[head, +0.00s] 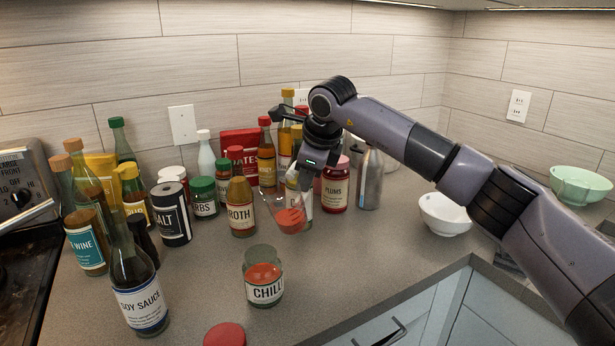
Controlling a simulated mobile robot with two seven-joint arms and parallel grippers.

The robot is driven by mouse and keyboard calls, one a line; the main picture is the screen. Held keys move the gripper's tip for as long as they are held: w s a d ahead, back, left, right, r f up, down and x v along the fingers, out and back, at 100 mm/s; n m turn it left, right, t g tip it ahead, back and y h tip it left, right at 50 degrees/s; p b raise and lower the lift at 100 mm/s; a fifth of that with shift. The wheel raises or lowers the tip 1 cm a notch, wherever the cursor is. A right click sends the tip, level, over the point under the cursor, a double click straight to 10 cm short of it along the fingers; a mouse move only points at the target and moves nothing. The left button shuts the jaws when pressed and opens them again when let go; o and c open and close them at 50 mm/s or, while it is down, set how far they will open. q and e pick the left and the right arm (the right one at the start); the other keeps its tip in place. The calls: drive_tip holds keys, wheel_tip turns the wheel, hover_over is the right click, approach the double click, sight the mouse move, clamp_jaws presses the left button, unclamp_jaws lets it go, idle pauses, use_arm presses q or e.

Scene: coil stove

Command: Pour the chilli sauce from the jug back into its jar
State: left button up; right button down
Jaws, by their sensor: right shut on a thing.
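My right gripper (303,182) is shut on a clear glass jug (282,200). The jug hangs in the air behind and slightly right of the jar, with red chilli sauce (291,219) in it. The jug looks tilted, and its grip area is partly hidden by the gripper. The glass jar (264,284) labelled "CHILLI" stands upright on the counter with its top open. Red sauce shows inside it below the rim. The jug and jar are apart, and no stream of sauce shows between them. My left gripper is not in view.
Several bottles and jars crowd the counter's back and left, including a broth bottle (242,205) and a soy sauce bottle (140,295). A red lid (225,336) lies in front of the jar. A white bowl (444,216) stands right. The counter right of the jar is clear.

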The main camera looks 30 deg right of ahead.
sight(291, 172)
drive_tip(key=shift+s+a+f+b, duration=0.1)
drive_tip(key=shift+a+f+b, duration=0.05)
drive_tip(key=shift+f+b, duration=0.95)
drive_tip(key=shift+s+a+r+t+h+b, duration=0.3)
drive_tip(key=shift+a+r+t+h+b, duration=0.25)
drive_tip(key=shift+b, duration=0.65)
drive_tip(key=shift+s+a+r+n+t+h+b, duration=0.2)
drive_tip(key=shift+r+t+h+b, duration=0.2)
drive_tip(key=shift+r, duration=0.15)
drive_tip(key=shift+s+a+r+n+t+h+b, duration=0.1)
drive_tip(key=shift+r+n+t+h+b, duration=0.15)
drive_tip(key=shift+r+h+b, duration=0.25)
drive_tip(key=shift+s+a+r+n+t+h+b, duration=0.15)
drive_tip(key=shift+s+a+r+t+h+b, duration=0.2)
drive_tip(key=shift+r, duration=0.35)
drive_tip(key=shift+a+r+n+t+h+b, duration=0.1)
drive_tip(key=shift+r+t+h+b, duration=0.3)
drive_tip(key=shift+r, duration=0.3)
drive_tip(key=shift+s+a+r+t+h+b, duration=0.25)
drive_tip(key=shift+r+t+h+b, duration=0.1)
drive_tip(key=shift+r+b, duration=0.1)
drive_tip(key=shift+s+a+r+n+t+h+b, duration=0.3)
drive_tip(key=shift+a+r+t+h+b, duration=0.15)
drive_tip(key=shift+r+t+b, duration=0.3)
drive_tip(key=shift+s+a+r+h+b, duration=0.2)
drive_tip(key=shift+a+r+h+b, duration=0.15)
drive_tip(key=shift+b, duration=0.35)
drive_tip(key=shift+s+a+r+t+h+b, duration=0.3)
drive_tip(key=shift+r+t+b, duration=0.15)
drive_tip(key=shift+r, duration=0.1)
